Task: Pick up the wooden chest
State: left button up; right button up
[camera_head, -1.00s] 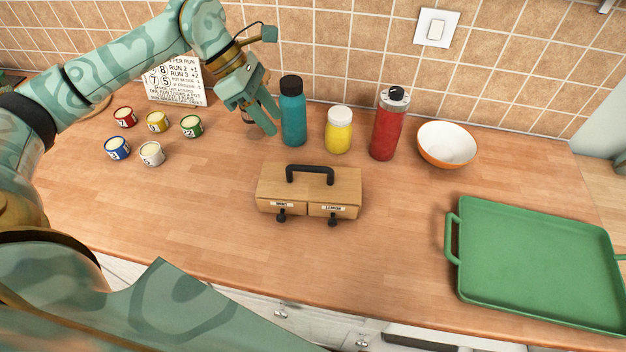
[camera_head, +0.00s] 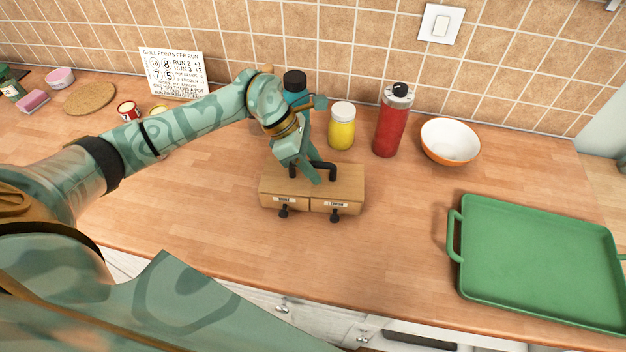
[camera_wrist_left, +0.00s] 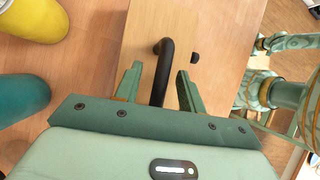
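The wooden chest (camera_head: 346,191) is a low light-wood box with two labelled drawers, black knobs and a black top handle (camera_head: 333,170). It stands on the counter in the middle of the head view. My left gripper (camera_head: 312,176) is over the chest at its handle. In the left wrist view, the gripper (camera_wrist_left: 158,80) is open, its two fingers apart with the black handle (camera_wrist_left: 164,75) between them. The fingers do not look closed on it. The chest top (camera_wrist_left: 205,30) also shows there.
Behind the chest stand a teal bottle (camera_head: 294,92), a yellow jar (camera_head: 341,128), a red bottle (camera_head: 391,122) and an orange-and-white bowl (camera_head: 450,142). A green tray (camera_head: 455,235) lies at right. Small cans are partly hidden by my left arm. Counter left of the tray is clear.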

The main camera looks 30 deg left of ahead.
pick_arm(q)
grip_shut()
jog(key=shift+r, duration=0.1)
